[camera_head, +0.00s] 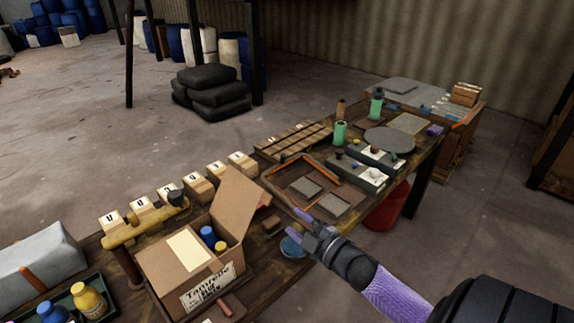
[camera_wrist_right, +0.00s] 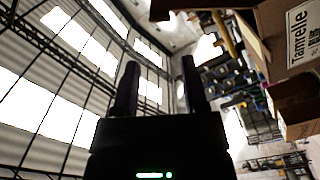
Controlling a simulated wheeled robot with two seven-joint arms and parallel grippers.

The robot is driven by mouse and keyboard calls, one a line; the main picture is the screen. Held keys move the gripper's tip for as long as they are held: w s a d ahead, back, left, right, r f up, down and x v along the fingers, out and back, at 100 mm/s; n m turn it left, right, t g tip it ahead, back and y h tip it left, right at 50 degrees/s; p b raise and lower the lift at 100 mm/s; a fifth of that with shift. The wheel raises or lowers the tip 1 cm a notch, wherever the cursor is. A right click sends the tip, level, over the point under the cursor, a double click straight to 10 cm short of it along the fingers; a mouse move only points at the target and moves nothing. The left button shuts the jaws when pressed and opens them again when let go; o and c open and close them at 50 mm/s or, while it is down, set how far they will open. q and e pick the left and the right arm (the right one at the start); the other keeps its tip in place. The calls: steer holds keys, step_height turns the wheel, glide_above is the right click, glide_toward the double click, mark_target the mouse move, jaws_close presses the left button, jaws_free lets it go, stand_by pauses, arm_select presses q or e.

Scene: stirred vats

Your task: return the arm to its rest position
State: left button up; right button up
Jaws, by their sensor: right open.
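My right arm comes in from the lower right with a purple sleeve. My right gripper (camera_head: 299,226) is over the near edge of the workbench, to the right of the cardboard box. In the right wrist view its two dark fingers (camera_wrist_right: 160,64) stand apart with nothing between them. The wrist camera looks up past them at bright windows. My left gripper is not in view.
An open cardboard box (camera_head: 178,262) with blue and yellow bottles stands on the bench. A blue round dish (camera_head: 292,247) lies close to the gripper. An orange-edged tray (camera_head: 279,178) is behind it. A red container (camera_head: 388,207) is below the bench. Floor at the right is clear.

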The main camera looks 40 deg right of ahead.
steer(key=s+a+f+m+g+h+b, duration=0.1)
steer(key=s+a+f+m+g, duration=0.15)
steer(key=s+f, duration=0.45)
steer(key=s+a+f+m+g, duration=0.2)
steer(key=s+f+g, duration=0.15)
steer(key=f, duration=0.75)
steer(key=s+a+f+m+g+h+b, duration=0.1)
steer(key=s+a+f+m+g, duration=0.2)
steer(key=f, duration=0.6)
steer(key=s+a+f+g, duration=0.2)
steer(key=s+a+f, duration=0.1)
steer(key=s, duration=0.4)
steer(key=s+a+f+m+g+b, duration=0.1)
steer(key=s+a+f+g, duration=0.2)
steer(key=s, duration=0.4)
steer(key=s+a+f+m+g+y, duration=0.1)
steer(key=s+a+f+g, duration=0.2)
steer(key=s, duration=0.4)
steer(key=shift+f, duration=0.35)
steer(key=shift+d, duration=0.1)
steer(key=shift+o, duration=0.3)
